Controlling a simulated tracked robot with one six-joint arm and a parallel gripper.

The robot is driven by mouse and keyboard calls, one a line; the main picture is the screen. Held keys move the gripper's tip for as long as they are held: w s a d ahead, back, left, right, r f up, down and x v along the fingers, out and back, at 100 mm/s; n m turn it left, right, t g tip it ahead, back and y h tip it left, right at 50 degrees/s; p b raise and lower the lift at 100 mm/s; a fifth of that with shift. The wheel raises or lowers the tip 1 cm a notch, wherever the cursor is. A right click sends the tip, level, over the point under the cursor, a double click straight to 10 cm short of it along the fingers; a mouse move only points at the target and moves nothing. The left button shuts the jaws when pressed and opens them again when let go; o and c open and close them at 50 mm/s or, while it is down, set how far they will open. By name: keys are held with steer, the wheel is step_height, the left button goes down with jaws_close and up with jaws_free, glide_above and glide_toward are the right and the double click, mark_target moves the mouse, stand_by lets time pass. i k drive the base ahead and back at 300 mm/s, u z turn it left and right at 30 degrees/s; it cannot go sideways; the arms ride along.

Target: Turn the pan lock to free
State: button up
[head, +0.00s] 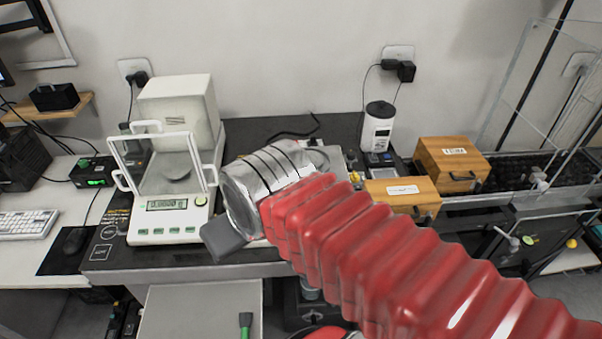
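An analytical balance (165,205) with clear draft-shield panes and white handles stands left of centre on the dark bench. I cannot pick out the pan lock. My gripper (223,240) is a dark grey block beyond the silver wrist, in front and right of the balance in the picture. Only part of its fingers shows, so I cannot tell if it is open or shut. I see nothing held. My wrist and red sleeved arm hide the bench's middle and part of another device (330,158).
Two wooden boxes (452,163) (401,193) with labels stand on the right, near a white device with a dark top (378,127). A keyboard (27,223) and mouse (75,240) lie left. A green-handled tool (245,322) lies on the pale surface (190,310) below.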

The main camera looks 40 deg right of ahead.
mark_target(355, 178)
steer(key=z, duration=1)
steer(key=k, duration=0.55)
steer(key=z, duration=0.2)
steer(key=i, duration=0.5)
steer(key=u, duration=0.05)
